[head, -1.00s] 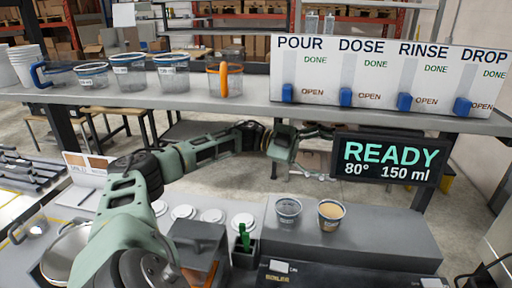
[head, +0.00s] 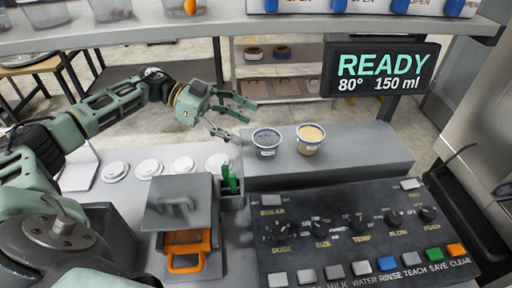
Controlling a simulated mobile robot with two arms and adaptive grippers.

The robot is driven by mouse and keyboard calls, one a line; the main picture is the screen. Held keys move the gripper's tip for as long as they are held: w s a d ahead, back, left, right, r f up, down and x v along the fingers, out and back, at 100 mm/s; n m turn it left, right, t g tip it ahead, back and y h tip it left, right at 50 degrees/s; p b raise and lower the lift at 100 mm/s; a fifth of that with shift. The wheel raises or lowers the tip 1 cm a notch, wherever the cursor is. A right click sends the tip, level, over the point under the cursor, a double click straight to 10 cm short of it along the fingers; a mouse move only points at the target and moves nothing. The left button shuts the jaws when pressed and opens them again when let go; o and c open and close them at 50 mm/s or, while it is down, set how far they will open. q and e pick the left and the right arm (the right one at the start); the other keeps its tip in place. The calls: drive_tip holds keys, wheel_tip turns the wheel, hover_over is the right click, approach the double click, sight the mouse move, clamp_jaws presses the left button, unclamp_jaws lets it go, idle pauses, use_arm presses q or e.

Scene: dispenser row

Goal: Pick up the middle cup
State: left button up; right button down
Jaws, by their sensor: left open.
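Two cups stand upright on a grey raised block in the head view: a clear cup with a blue rim and a white label (head: 267,143), and a cup with tan contents (head: 310,140) to its right. I cannot tell which of them counts as the middle cup. My left gripper (head: 238,121) is open and empty, just left of and beyond the blue-rimmed cup, its fingers spread and apart from it. My right gripper is out of view.
The block (head: 370,150) has free room right of the cups. A READY display (head: 383,70) hangs behind. A control panel (head: 365,235) lies in front. White lids (head: 182,165), a green-handled item (head: 230,180) and a grey box (head: 182,205) with an orange handle stand left.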

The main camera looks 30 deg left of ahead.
sight(266, 142)
use_arm(q)
drive_tip(key=shift+s+d+f, duration=0.35)
drive_tip(key=shift+d+f, duration=0.25)
drive_tip(key=p+x, duration=0.3)
drive_tip(key=x, duration=0.3)
drive_tip(key=shift+w+d, duration=0.15)
drive_tip(key=shift+w, duration=0.05)
drive_tip(key=shift+w+d+f+g, duration=0.1)
drive_tip(key=shift+d+f+g, duration=0.15)
drive_tip(key=shift+g, duration=0.05)
drive_tip(key=shift+c, duration=0.3)
drive_tip(key=c, duration=0.9)
